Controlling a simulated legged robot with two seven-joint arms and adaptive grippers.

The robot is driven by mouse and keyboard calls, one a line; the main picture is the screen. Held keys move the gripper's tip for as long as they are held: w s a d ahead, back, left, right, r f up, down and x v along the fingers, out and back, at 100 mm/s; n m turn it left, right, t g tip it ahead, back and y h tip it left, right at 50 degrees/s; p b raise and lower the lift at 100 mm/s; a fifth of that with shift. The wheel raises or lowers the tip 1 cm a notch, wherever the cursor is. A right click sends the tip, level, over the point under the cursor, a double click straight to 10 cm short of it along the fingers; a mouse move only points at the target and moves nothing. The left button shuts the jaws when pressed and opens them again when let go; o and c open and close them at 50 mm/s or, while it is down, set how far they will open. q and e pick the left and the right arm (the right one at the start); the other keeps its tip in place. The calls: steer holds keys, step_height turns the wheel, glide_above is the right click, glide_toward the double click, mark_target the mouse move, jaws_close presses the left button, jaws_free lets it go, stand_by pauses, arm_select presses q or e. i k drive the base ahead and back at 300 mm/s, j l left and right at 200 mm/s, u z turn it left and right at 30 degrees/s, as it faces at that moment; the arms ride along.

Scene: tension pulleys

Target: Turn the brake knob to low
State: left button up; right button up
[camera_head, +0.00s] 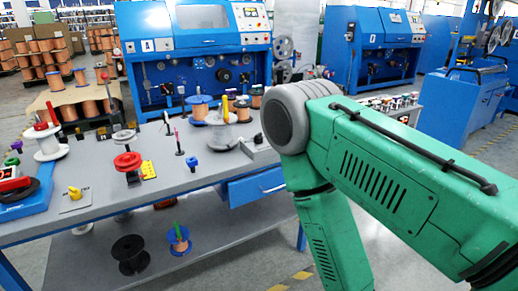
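A yellow knob (74,193) stands on a small light plate (77,202) near the front left of the grey workbench (185,183). The plate carries small dark marks, too small to read. A red round handwheel (127,161) sits on a stand to its right, beside a small yellow block (148,169). I cannot tell for certain which of these is the brake knob, or its setting. My green right arm crosses the right side of the view, bent at a grey joint. Neither of my grippers is in view.
A spool with a red top (48,142) and a blue device (27,195) are at the bench's left end. Several spools stand at the back right of the bench. A black spool (130,255) and a blue spool (178,240) are on the lower shelf. Blue machines (195,55) stand behind.

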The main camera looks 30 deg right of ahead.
mark_target(258, 140)
steer(key=z, duration=1.25)
